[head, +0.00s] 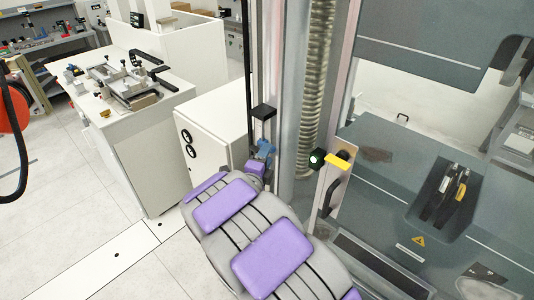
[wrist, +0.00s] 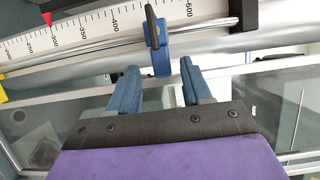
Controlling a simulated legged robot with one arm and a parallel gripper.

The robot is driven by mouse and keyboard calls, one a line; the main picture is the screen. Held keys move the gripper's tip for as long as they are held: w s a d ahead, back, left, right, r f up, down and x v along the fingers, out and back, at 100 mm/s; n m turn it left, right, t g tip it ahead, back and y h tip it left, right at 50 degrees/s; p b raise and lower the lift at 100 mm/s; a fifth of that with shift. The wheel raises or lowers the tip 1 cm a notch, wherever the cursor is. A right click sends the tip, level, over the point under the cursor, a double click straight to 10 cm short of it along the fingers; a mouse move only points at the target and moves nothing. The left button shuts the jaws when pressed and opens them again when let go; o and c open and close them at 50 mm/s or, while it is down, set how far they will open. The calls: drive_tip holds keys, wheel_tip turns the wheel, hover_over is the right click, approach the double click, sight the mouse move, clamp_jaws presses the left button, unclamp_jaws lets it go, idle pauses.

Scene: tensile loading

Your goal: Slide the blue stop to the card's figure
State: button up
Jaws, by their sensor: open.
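In the wrist view the blue stop (wrist: 161,58) sits on a silver rail beside a white printed scale (wrist: 100,28). A dark lever stands up from it. It lies between the marks 400 and 500, covering part of the scale. My gripper (wrist: 158,76) is open, its two blue fingers apart on either side of the stop's lower end. I cannot tell whether they touch it. In the head view my gripper (head: 264,153) is small at the machine's column, and the stop cannot be told apart from the blue fingers. I find no readable card figure.
A red pointer (wrist: 48,18) marks the scale's left part. A black block (wrist: 247,14) closes the rail's right end. In the head view a handle (head: 331,197) and a yellow tag (head: 338,161) stand right of my arm. A white cabinet (head: 210,140) is close on the left.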

drive_tip(key=shift+x, duration=0.9)
drive_tip(key=shift+c, duration=0.4)
clamp_jaws()
